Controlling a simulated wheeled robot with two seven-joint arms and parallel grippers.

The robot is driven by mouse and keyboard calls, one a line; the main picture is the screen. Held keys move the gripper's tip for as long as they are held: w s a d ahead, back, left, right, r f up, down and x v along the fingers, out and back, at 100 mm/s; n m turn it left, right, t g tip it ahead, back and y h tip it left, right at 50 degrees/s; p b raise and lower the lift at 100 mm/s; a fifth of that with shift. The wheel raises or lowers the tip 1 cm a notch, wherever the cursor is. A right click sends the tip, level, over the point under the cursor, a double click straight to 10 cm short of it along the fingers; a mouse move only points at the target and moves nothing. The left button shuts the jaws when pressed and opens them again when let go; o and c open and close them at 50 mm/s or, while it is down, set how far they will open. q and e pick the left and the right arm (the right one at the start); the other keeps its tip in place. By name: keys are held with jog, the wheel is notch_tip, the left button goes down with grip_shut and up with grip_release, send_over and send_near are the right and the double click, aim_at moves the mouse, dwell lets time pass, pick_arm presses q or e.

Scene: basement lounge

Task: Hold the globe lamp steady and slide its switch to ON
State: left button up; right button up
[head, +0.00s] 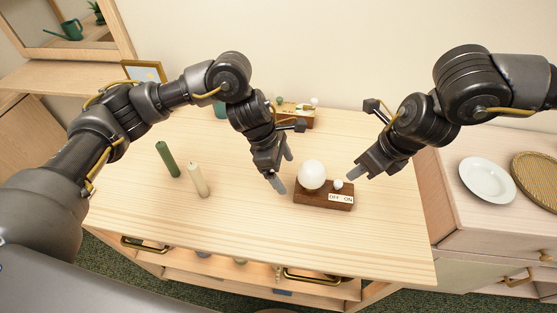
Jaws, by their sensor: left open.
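The globe lamp has a white globe (312,174) on a dark brown wooden base (310,199), standing upright on the light wooden top. A small white switch knob (338,184) sits on the base to the right of the globe, nearer the OFF side of the OFF/ON label (341,198). My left gripper (284,172) is open and empty, just left of the globe, with a visible gap. My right gripper (357,172) is at the upper right of the knob, apart from the lamp. One grey fingertip shows clearly; its jaw opening is hard to make out.
A green candle (167,159) and a cream candle (198,180) stand to the left on the light wooden top (240,225). A white plate (487,180) and woven tray (537,180) are on the right cabinet. The front is clear.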

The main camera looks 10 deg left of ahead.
aim_at(292, 193)
pick_arm(q)
jog(key=x, duration=0.7)
jog(key=shift+f, duration=0.3)
